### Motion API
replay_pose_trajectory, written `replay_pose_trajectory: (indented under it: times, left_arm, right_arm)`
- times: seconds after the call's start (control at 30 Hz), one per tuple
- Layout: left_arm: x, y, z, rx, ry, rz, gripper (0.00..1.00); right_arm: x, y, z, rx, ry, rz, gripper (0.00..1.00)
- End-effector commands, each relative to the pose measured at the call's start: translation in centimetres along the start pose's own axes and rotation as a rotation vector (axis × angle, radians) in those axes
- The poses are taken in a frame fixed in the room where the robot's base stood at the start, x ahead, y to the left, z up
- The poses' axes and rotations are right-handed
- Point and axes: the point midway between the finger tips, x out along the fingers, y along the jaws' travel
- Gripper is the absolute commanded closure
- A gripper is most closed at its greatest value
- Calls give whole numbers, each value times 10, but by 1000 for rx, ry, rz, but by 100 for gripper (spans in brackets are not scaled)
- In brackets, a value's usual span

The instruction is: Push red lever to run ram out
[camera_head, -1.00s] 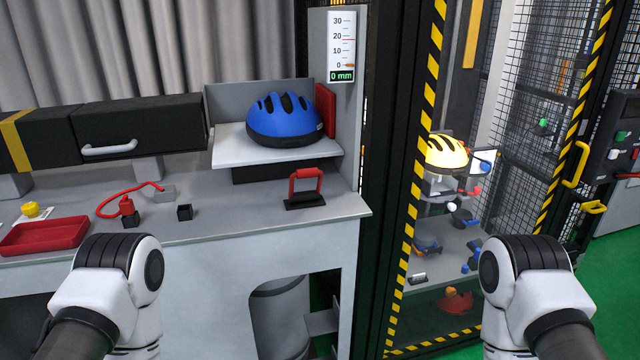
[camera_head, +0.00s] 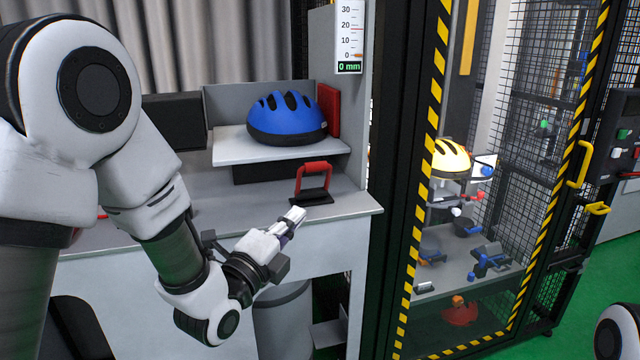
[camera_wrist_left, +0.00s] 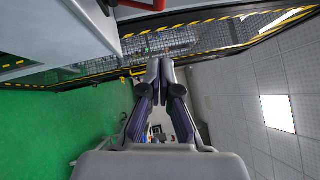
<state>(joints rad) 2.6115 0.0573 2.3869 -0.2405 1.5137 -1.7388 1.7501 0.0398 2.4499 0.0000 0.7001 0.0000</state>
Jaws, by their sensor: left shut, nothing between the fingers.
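The red lever (camera_head: 313,167) is an upright red loop handle on a black base, on the grey bench near its front right corner. A blue helmet (camera_head: 286,117) sits on the light shelf behind it, with a red pad (camera_head: 328,108), which may be the ram, upright at its right. A scale (camera_head: 349,40) above reads 0 mm. My left gripper (camera_head: 297,215) is shut and empty, just in front of the bench edge and below the lever, apart from it. Its closed fingers also show in the left wrist view (camera_wrist_left: 160,68). The right gripper is out of view.
A black post and a yellow-black striped cage (camera_head: 424,150) stand right of the bench. Inside the cage is a yellow helmet (camera_head: 450,158). My left arm covers the bench's left part. Green floor (camera_head: 595,270) is open at the right.

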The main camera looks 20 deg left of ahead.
Motion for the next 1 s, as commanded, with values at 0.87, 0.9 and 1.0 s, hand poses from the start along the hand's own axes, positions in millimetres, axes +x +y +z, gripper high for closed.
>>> replay_pose_trajectory:
  times: [0.87,0.9,1.0]
  left_arm:
    - [119,-2,19,-4,-2,2,100]
    - [123,-2,22,-3,-1,3,100]
    - [127,0,27,-3,-1,4,100]
  right_arm:
    - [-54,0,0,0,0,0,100]
    - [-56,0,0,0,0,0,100]
    - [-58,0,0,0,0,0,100]
